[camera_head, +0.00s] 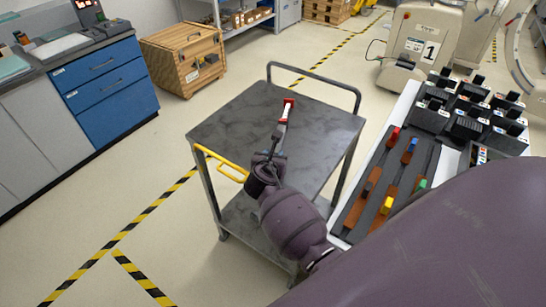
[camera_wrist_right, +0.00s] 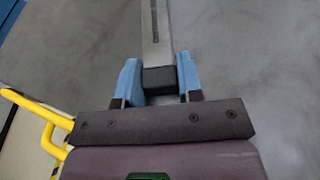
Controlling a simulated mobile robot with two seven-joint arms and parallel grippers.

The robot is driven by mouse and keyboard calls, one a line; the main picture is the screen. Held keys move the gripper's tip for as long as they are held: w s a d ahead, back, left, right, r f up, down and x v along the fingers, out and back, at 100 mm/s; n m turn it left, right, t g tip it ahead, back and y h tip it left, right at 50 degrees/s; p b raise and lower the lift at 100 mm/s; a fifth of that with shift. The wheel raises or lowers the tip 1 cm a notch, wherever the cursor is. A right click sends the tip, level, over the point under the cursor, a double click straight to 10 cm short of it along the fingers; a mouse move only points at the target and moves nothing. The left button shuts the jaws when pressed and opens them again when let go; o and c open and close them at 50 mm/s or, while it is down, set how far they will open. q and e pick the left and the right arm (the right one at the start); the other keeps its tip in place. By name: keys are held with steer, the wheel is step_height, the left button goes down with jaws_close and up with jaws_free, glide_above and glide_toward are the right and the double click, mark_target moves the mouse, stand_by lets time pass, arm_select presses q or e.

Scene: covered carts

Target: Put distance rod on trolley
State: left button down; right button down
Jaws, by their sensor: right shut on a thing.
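The trolley (camera_head: 235,115) is a grey metal cart with a flat top, a lower shelf and a push bar at the back. My right gripper (camera_head: 278,148) is over the trolley top, shut on the distance rod (camera_head: 284,114). The rod points away from me and has a red and white far end. In the right wrist view the grey rod (camera_wrist_right: 156,25) extends forward from a dark block between the blue fingertips (camera_wrist_right: 158,80), with the trolley top (camera_wrist_right: 250,60) beneath. I cannot tell whether the rod touches the top. My left gripper is out of view.
A yellow handle (camera_head: 222,163) is on the trolley's left side. At right, a white table holds a dark tray (camera_head: 372,217) with coloured-ended pieces and several black devices (camera_head: 466,128). A wooden crate (camera_head: 183,58) and blue drawers (camera_head: 105,92) stand left. The trolley top is otherwise clear.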

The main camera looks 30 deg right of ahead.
steer(key=shift+r, duration=0.15)
steer(key=shift+f, duration=0.25)
steer(key=c, duration=0.8)
jaws_free()
steer(key=shift+s+a+r, duration=0.15)
steer(key=shift+r, duration=0.15)
steer(key=p+v, duration=0.1)
steer(key=v, duration=1)
steer(key=shift+s+a, duration=0.25)
